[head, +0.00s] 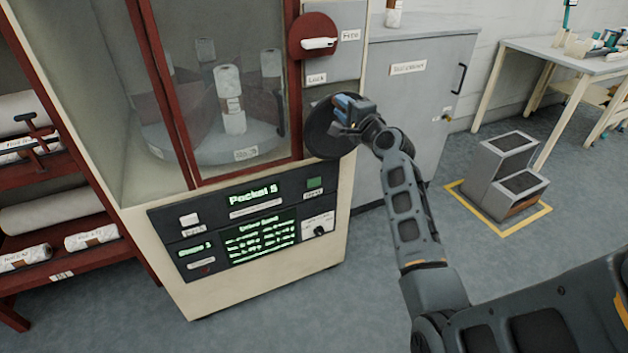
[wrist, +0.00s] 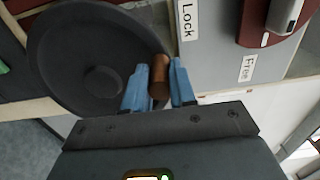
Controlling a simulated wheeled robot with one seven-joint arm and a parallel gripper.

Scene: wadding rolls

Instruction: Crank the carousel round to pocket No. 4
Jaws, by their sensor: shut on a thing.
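The carousel (head: 216,146) stands behind the glass of the cabinet, with several white wadding rolls (head: 229,100) upright on it. A plate on its rim seems to read No. 3, though the print is small. The display (head: 249,192) reads "Pocket 5". The dark crank wheel (head: 318,130) is on the cabinet's right side; it also shows in the wrist view (wrist: 62,45). My gripper (head: 352,106) is at the wheel's upper right edge. In the wrist view its blue fingers (wrist: 160,82) are shut on the brown crank knob (wrist: 160,76).
A red disc with a white lock lever (head: 319,43) sits above the wheel, between labels Free and Lock; the lever points toward Free. A grey cabinet (head: 415,95) stands close on the right. A step stool (head: 502,170) stands on the floor within yellow marking. A red rack (head: 60,168) stands left.

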